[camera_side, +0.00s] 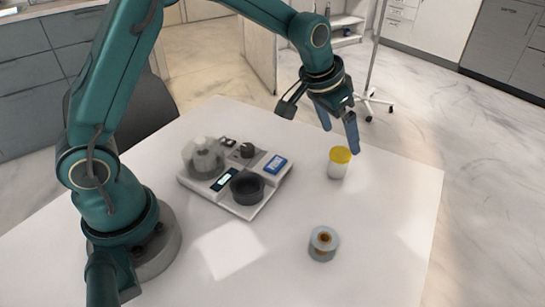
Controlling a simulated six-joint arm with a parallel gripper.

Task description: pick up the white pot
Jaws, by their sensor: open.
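A small white pot with a yellow lid (338,164) stands upright on the white table (385,255), toward the far right side. My gripper (338,122) is open and empty. In the picture it is just above the pot, with its blue fingers pointing down. The fingers appear apart from the pot. I cannot tell how far above or behind it they are.
A pale tray-like device (262,205) with a dark cup, a blue box and a rounded jar stands left of the pot. Clear tabletop surrounds the pot. A wheeled stand (368,98) is on the floor behind.

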